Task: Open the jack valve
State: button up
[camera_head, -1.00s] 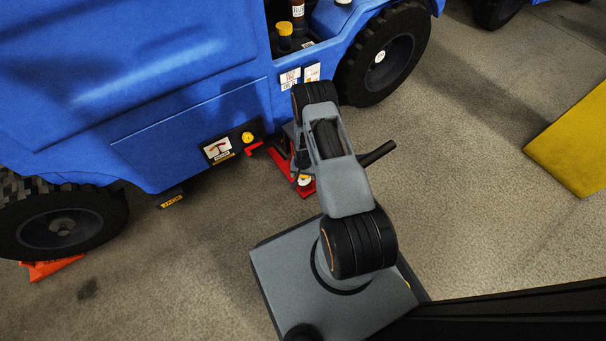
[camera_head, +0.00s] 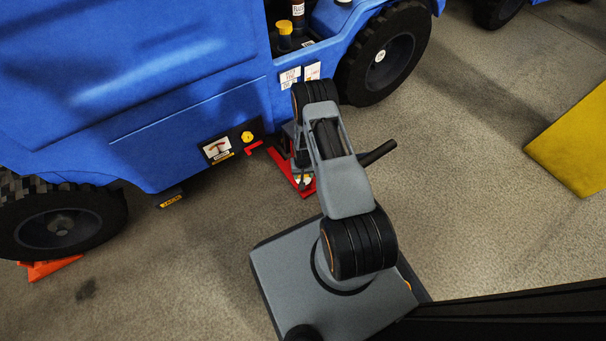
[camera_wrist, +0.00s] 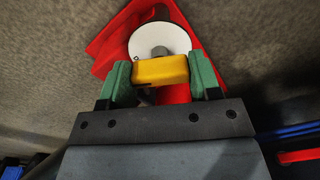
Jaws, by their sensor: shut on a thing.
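The red jack (camera_head: 281,166) stands on the floor by the side of the blue truck, partly hidden by my arm. Its red base (camera_wrist: 106,45) also shows in the wrist view, with a white disc (camera_wrist: 158,35) on it. The yellow valve knob (camera_wrist: 160,69) is in front of the disc. My gripper (camera_wrist: 161,72) has its two green fingers shut on the yellow knob, one on each side. The head view hides most of the grip behind my arm.
The blue truck (camera_head: 190,100) fills the upper left, with a small gauge panel (camera_head: 218,150) and a yellow knob (camera_head: 247,137) low on its side. An orange wedge (camera_head: 50,268) touches its left wheel. A yellow block (camera_head: 575,145) lies far right. Floor between is clear.

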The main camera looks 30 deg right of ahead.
jog(key=o, duration=0.9)
notch_tip(320, 180, up, 14)
jog(key=p, duration=0.5)
jog(key=shift+f+p, duration=0.1)
jog(key=shift+p, duration=0.25)
